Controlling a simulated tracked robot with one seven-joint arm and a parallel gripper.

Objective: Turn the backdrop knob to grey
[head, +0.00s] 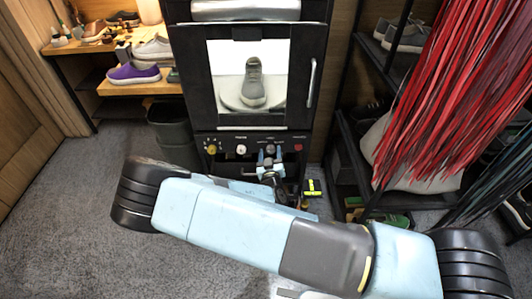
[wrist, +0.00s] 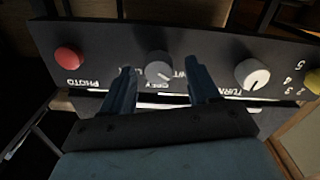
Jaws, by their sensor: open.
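The backdrop knob (wrist: 157,62) is a round dark grey knob on the black control panel, which appears upside down in the wrist view. Partly covered labels around it seem to read GREY and WHITE. A pale mark on its face points toward the lower right. My gripper (wrist: 160,75) is open, with one blue finger on each side of the knob; I cannot tell whether they touch it. The booth backdrop (head: 224,62) looks white behind a grey sneaker (head: 253,84) on a turntable (head: 232,101).
A red PHOTO button (wrist: 69,58) is left of the knob in the wrist view. A white knob (wrist: 252,75) and a yellow knob (wrist: 314,80) are to the right. A dark bin (head: 170,125) and shelves of shoes flank the booth. Red strands hang at right.

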